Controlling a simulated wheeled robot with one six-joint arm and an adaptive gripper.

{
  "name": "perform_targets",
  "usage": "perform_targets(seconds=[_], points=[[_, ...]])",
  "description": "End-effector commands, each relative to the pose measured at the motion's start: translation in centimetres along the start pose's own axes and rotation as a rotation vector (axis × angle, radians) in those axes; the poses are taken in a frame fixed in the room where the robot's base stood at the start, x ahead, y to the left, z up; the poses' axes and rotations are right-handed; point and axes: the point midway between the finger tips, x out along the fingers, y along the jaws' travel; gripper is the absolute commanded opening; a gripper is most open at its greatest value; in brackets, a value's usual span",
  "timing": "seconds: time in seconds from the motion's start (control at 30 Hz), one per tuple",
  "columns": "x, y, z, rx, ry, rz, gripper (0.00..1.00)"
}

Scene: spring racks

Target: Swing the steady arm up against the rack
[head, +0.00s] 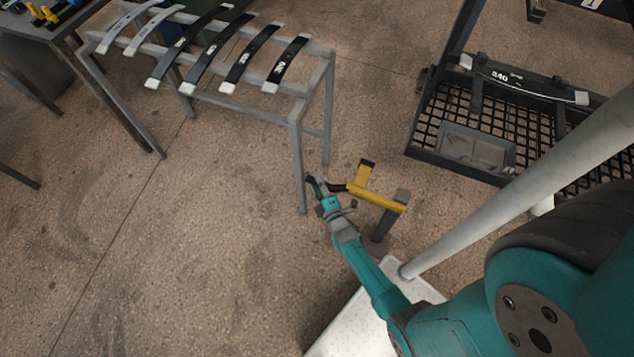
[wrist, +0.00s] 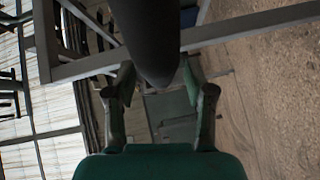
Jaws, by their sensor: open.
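The steady arm (head: 378,197) is a yellow bar hinged on a short grey post, with a yellow upright tipped in black. It sticks out low, to the right of the grey rack's near leg. A black grip at its left end reaches my gripper (head: 318,184). In the wrist view, a dark rounded bar (wrist: 148,40), apparently that grip, lies between the spread fingers of my gripper (wrist: 158,80). The fingers are open; I cannot tell whether they touch it. The grey rack (head: 297,150) carries several dark leaf springs (head: 230,55) on top.
A black mesh platform (head: 425,130) at the right holds a leaf spring (head: 525,78) and a grey tray (head: 475,148). A pale slanting pole (head: 500,200) crosses near my arm. A workbench (head: 40,30) stands at the upper left. The floor at lower left is clear.

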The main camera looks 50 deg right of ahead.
Motion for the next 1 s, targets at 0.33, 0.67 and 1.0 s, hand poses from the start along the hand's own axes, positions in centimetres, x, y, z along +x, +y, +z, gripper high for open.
perform_targets(seconds=[0.33,0.67,1.0], points=[[1.09,0.01,-0.02,0.0,0.0,0.0,0.54],[1.06,0.0,-0.02,0.0,0.0,0.0,0.01],[1.05,0.34,-0.13,0.009,0.003,0.008,0.0]])
